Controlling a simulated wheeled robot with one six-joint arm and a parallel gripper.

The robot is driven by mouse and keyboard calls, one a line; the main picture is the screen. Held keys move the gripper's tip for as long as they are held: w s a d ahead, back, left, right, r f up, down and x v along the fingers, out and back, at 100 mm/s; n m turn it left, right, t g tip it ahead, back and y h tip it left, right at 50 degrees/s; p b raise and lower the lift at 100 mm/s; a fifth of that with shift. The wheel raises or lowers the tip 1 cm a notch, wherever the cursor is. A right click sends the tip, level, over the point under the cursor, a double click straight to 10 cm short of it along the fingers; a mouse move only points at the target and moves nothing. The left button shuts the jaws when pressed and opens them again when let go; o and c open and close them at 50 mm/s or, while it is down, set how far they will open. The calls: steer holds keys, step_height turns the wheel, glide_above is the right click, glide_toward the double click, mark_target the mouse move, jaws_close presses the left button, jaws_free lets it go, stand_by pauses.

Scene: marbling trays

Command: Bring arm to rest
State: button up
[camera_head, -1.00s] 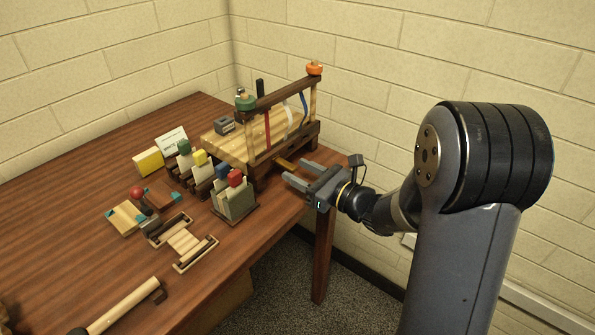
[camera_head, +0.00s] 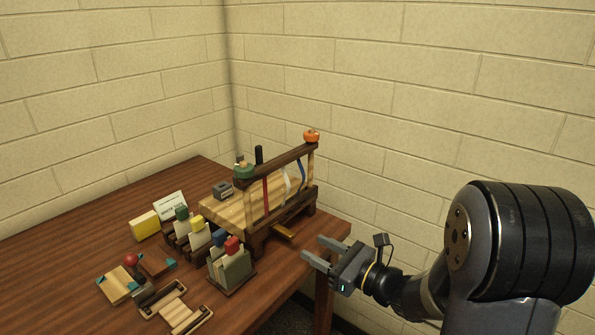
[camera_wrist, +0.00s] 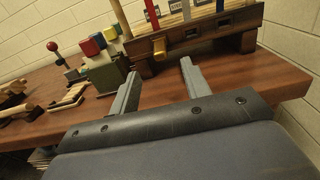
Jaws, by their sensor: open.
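My gripper (camera_head: 318,252) is open and empty, with its two grey fingers spread and pointing left toward the table. In the head view it is out at the table's right edge, apart from the wooden frame. In the wrist view the open fingers (camera_wrist: 158,85) point at the front of the frame, with nothing between them. My arm reaches in from the lower right of the head view.
A wooden table (camera_head: 60,245) carries a wooden frame (camera_head: 275,178) with hanging coloured strips and a brass-coloured tab (camera_head: 284,231). Card holders with coloured blocks (camera_head: 232,270), a yellow block (camera_head: 145,225) and a red-knobbed tool (camera_head: 131,260) stand left. Brick walls (camera_head: 440,110) close the corner behind.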

mark_target(294, 235)
steer(key=x, duration=0.9)
steer(key=shift+w+a+p, duration=0.25)
steer(key=shift+a+p, duration=0.05)
steer(key=shift+p, duration=0.05)
steer(key=shift+s+d, duration=0.25)
steer(key=shift+d, duration=0.05)
steer(key=v, duration=1)
steer(key=x, duration=1)
steer(key=shift+w+a, duration=0.15)
steer(key=shift+a, duration=0.15)
steer(key=p+v, duration=0.1)
steer(key=v, duration=0.3)
steer(key=shift+d+r, duration=0.1)
steer(key=shift+r, duration=0.05)
steer(key=shift+w+p, duration=0.1)
steer(key=shift+p, duration=0.5)
steer(key=shift+v, duration=0.85)
steer(key=shift+s+d, duration=0.35)
steer(key=shift+s, duration=0.05)
